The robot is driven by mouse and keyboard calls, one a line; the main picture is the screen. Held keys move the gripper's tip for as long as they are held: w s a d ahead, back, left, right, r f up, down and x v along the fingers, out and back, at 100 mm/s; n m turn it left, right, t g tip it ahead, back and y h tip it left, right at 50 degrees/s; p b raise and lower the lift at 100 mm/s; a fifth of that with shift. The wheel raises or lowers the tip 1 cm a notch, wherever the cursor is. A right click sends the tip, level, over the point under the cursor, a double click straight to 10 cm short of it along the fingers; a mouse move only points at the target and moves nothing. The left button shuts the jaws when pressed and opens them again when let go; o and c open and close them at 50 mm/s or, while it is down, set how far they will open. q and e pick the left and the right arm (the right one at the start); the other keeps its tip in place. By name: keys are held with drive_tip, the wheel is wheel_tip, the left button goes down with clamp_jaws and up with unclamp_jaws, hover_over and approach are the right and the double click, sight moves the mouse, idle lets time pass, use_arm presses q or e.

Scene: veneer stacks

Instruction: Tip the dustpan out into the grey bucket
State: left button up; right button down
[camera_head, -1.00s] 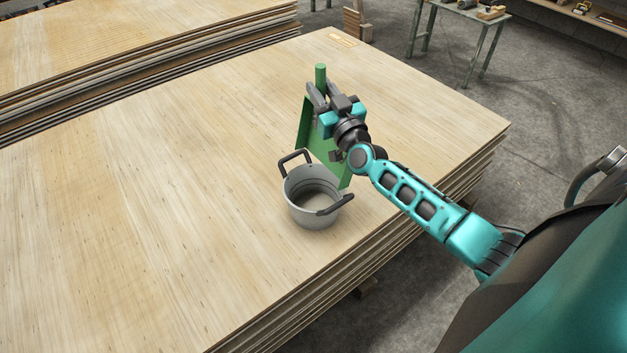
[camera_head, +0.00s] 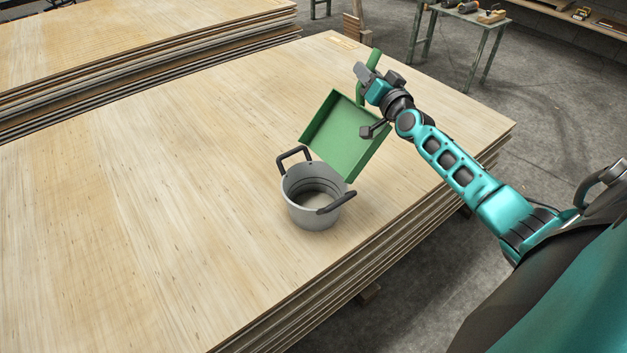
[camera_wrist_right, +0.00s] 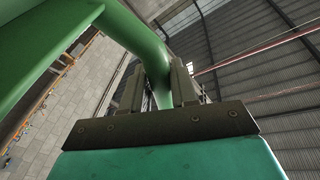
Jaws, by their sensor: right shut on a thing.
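The green dustpan (camera_head: 343,135) is held tilted above and behind the grey bucket (camera_head: 316,206), its open front edge low towards the bucket's rim. The pan's visible inner face looks bare. My right gripper (camera_head: 366,72) is shut on the dustpan's green handle (camera_head: 374,60). In the right wrist view the handle (camera_wrist_right: 150,52) runs between the two fingers (camera_wrist_right: 160,88). The grey bucket stands upright on the veneer stack with two dark handles; the part of its inside that I can see looks empty. My left gripper is not in view.
The veneer stack (camera_head: 150,200) has wide free room left of the bucket. Its edge drops to the concrete floor at the right. Another stack (camera_head: 130,40) lies behind at the left. A workbench (camera_head: 465,20) with tools stands at the back right.

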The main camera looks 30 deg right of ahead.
use_arm(q)
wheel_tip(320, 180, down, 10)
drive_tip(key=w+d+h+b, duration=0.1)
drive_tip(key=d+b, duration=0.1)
drive_tip(key=b, duration=1.2)
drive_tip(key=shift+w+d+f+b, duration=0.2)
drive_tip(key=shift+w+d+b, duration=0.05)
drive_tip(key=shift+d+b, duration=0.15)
use_arm(e)
drive_tip(key=w+d+f+m+g+y, duration=0.1)
drive_tip(key=d+f+m+g, duration=0.1)
drive_tip(key=d+f+m, duration=0.6)
drive_tip(key=shift+w+d+f, duration=0.15)
drive_tip(key=shift+d+f, duration=3.1)
drive_tip(key=shift+d, duration=1.65)
